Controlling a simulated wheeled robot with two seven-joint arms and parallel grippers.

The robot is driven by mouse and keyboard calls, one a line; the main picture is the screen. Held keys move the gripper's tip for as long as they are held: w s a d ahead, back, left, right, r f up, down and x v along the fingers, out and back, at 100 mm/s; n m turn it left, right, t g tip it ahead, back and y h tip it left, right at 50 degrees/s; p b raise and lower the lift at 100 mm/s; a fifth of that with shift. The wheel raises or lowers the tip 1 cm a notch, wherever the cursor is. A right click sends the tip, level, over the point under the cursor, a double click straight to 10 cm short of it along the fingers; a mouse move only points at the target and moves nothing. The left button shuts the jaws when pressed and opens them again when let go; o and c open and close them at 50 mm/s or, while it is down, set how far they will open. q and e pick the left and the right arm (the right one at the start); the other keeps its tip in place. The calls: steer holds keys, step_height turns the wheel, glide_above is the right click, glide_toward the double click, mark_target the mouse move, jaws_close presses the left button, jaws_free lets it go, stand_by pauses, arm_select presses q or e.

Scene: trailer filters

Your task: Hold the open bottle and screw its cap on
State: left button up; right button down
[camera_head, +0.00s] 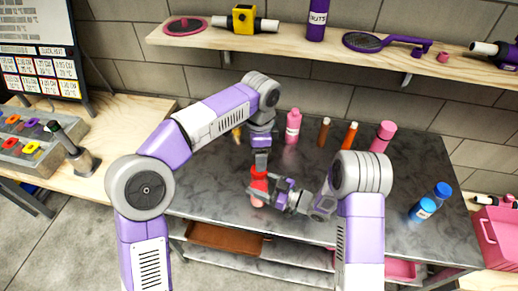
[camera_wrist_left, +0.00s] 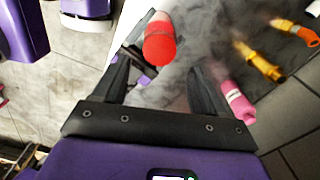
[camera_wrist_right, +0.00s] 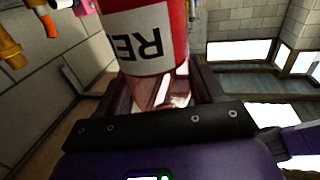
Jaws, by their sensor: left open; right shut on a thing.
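A red bottle with a white label (camera_wrist_right: 143,48) is held by my right gripper (camera_wrist_right: 160,85), whose fingers close around its pale, shiny lower part. In the head view the bottle (camera_head: 257,187) is above the front part of the grey table, partly hidden by my right gripper (camera_head: 266,188). My left gripper (camera_head: 260,169) is directly above it, pointing down. In the left wrist view my left gripper (camera_wrist_left: 160,85) is open and empty, and the bottle's round red end (camera_wrist_left: 160,49) shows beyond its fingers, apart from them. I cannot tell whether that end is a cap.
A wooden shelf (camera_head: 300,46) hangs above.

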arm_select(q)
steer(key=n, duration=0.6)
steer(key=shift+r, duration=0.25)
steer(key=n, duration=0.3)
steer(key=shift+r+n, duration=0.1)
steer(key=shift+n, duration=0.3)
steer(key=n, duration=0.5)
steer(key=shift+r, duration=0.2)
steer(key=n, duration=0.4)
steer(key=shift+a+r, duration=0.1)
steer(key=shift+r, duration=0.05)
glide_above(259, 187)
steer(key=w, duration=0.3)
steer(key=shift+s+f, duration=0.15)
steer(key=shift+f, duration=3.9)
steer(key=shift+c, duration=0.3)
